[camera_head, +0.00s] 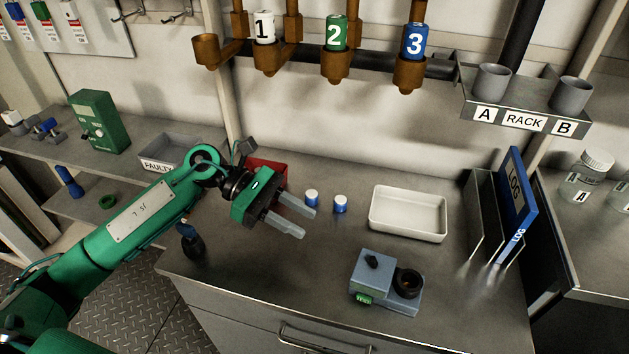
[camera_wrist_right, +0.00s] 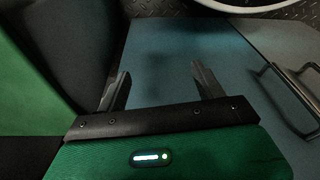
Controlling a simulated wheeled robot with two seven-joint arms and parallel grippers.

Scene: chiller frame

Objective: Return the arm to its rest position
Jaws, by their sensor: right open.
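My left arm comes in from the left in the head view. Its green gripper (camera_head: 308,223) hangs over the left part of the grey worktop, with its two pale fingers apart and nothing between them. My right gripper (camera_wrist_right: 160,72) shows only in the right wrist view. Its two dark fingers are wide apart and empty, in front of a plain bluish surface (camera_wrist_right: 185,50). My right arm does not show in the head view.
Two blue, white-topped canisters (camera_head: 340,204) stand just beyond the left fingers. A white tray (camera_head: 408,235), a grey device (camera_head: 372,278) and a file holder with a blue LOG binder (camera_head: 516,195) are rightward. A red bin (camera_head: 268,172) is behind the left gripper. A drawer handle (camera_wrist_right: 285,95) is in the wrist view.

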